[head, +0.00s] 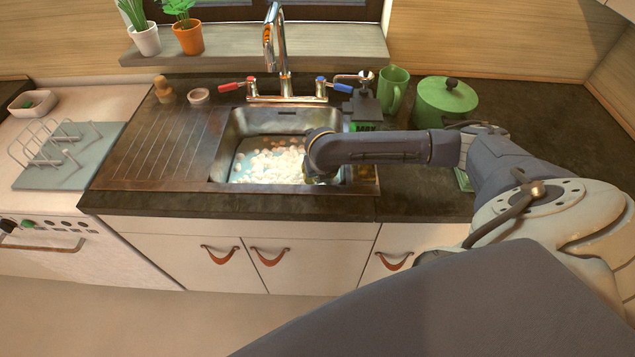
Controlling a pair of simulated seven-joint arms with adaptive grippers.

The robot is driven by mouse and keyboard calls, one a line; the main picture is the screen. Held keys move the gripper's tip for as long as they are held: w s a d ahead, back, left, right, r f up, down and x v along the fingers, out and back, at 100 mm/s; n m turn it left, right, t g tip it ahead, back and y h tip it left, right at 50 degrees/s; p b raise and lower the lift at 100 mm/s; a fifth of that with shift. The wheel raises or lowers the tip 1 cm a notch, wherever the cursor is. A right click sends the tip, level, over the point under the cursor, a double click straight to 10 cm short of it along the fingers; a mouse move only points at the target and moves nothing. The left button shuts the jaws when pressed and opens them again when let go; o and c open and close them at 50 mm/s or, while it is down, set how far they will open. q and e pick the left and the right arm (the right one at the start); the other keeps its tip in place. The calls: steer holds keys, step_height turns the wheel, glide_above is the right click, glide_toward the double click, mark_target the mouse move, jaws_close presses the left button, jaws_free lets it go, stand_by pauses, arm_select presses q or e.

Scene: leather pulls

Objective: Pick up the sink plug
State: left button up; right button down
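The sink (231,135) is a metal basin with water and white foam (268,162) in it. I cannot make out a sink plug for certain; the foam and my arm cover part of the basin. A small round pinkish-white piece (199,96) lies on the counter behind the drainboard, too small to identify. My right arm reaches in from the right and bends down over the right side of the sink. My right gripper (312,177) is down inside the basin there, mostly hidden by the arm, so its fingers cannot be read. My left gripper is not in view.
A tall tap (283,50) stands behind the sink, with red (229,87) and blue handles beside it. A green mug (392,90) and green pot (444,103) stand right of it. A wooden item (163,90) stands left. The drainboard (160,150) is clear.

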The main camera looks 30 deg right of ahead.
steer(key=shift+r, duration=0.15)
step_height(320, 180, up, 28)
stand_by(1.0)
